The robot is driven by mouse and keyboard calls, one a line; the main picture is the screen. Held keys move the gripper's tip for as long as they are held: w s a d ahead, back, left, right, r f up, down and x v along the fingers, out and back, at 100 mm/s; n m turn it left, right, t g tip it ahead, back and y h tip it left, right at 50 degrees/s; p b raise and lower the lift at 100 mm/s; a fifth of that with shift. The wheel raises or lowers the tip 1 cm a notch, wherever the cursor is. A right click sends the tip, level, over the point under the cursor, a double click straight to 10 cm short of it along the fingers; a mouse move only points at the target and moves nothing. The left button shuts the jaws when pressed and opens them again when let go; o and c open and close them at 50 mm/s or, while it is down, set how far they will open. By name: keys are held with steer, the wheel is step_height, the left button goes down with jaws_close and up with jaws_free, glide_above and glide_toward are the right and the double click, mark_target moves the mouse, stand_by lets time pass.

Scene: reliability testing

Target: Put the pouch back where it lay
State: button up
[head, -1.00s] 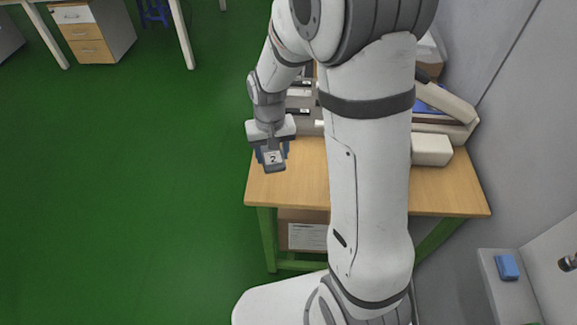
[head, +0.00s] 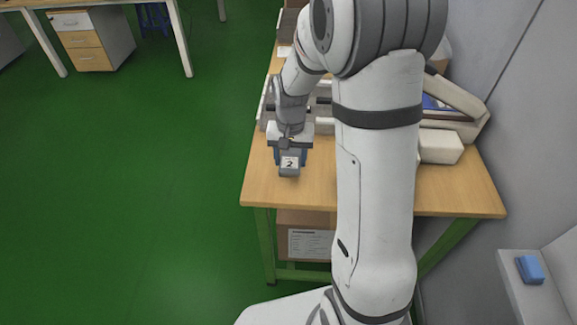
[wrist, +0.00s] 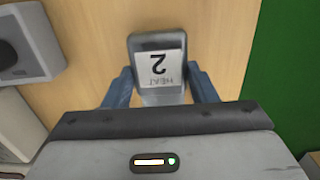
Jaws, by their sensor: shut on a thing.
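The pouch is a small grey packet with a white label reading "HEAT 2"; it shows in the head view (head: 289,170) and in the wrist view (wrist: 157,88). My gripper (head: 290,158) is shut on it, with a blue finger on each side of it in the wrist view (wrist: 160,90). The pouch is over the front left part of the wooden tabletop (head: 320,190). I cannot tell whether it touches the wood or hangs a little above it.
Bare wood lies around the pouch. A grey device with a dark round part (wrist: 30,45) is at the left in the wrist view. A white box (head: 440,147) stands on the table's right. Grey housings are behind my gripper. Green floor lies past the table's left edge.

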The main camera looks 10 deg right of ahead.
mark_target(290, 159)
steer(key=shift+f, duration=1.65)
steer(key=shift+f, duration=0.2)
steer(key=o, duration=1)
steer(key=shift+o, duration=0.2)
step_height(290, 159, up, 12)
steer(key=shift+w+r+p, duration=0.15)
steer(key=shift+p, duration=0.2)
steer(key=s+r+n+t, duration=0.1)
steer(key=s+r, duration=0.1)
steer(key=s, duration=0.7)
steer(key=s+r+n+t, duration=0.1)
steer(key=s+r+n, duration=0.1)
steer(key=s, duration=0.7)
steer(key=shift+s+d+r+n+t, duration=0.2)
steer(key=shift+d+r+n+t, duration=0.15)
steer(key=shift+r, duration=0.4)
